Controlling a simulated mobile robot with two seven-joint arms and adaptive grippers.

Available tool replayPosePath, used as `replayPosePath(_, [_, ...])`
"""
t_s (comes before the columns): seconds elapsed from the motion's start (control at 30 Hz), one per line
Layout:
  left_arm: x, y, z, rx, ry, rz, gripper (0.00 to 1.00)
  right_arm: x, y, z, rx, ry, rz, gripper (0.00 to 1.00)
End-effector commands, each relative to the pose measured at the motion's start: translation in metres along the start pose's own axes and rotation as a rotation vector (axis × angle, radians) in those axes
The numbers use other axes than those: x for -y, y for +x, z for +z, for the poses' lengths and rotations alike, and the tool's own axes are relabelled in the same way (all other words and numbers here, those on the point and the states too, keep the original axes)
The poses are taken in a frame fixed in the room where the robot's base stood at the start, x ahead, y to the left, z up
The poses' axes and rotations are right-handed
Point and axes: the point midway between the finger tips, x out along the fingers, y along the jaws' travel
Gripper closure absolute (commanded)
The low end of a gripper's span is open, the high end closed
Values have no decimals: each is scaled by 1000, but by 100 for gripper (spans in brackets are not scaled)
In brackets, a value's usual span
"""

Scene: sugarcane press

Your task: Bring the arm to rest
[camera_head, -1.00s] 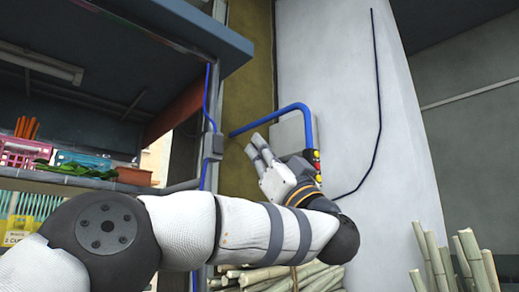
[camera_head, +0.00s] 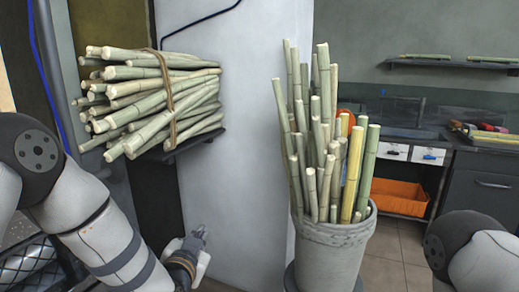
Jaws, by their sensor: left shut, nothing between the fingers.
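My left arm comes in from the left edge and reaches down to the lower middle. My left gripper (camera_head: 199,237) is shut and empty, in front of the white wall column, left of the bucket of canes. Part of my right arm (camera_head: 475,255) shows at the lower right corner. The right gripper is out of view.
A grey bucket (camera_head: 330,255) full of upright sugarcane stalks (camera_head: 322,150) stands right of centre. A tied cane bundle (camera_head: 155,98) lies on a wall shelf (camera_head: 196,144) at upper left. An orange crate (camera_head: 398,197) and a dark counter (camera_head: 483,184) are at the back right.

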Motion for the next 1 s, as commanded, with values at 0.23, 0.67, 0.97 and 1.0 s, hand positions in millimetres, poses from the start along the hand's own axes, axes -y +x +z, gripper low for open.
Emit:
replayPosePath(0.23, [-68, -122, 204, 566, -181, 252, 100, 0, 0, 0, -1, 0, 0, 100])
replayPosePath(0.67, [-78, -390, 340, 1404, -403, 270, 100, 0, 0, 0, -1, 0, 0, 100])
replayPosePath(0.97, [-77, -399, 341, 1433, -410, 263, 100, 0, 0, 0, -1, 0, 0, 100])
replayPosePath(1.0, [-77, -399, 341, 1433, -410, 263, 100, 0, 0, 0, -1, 0, 0, 100])
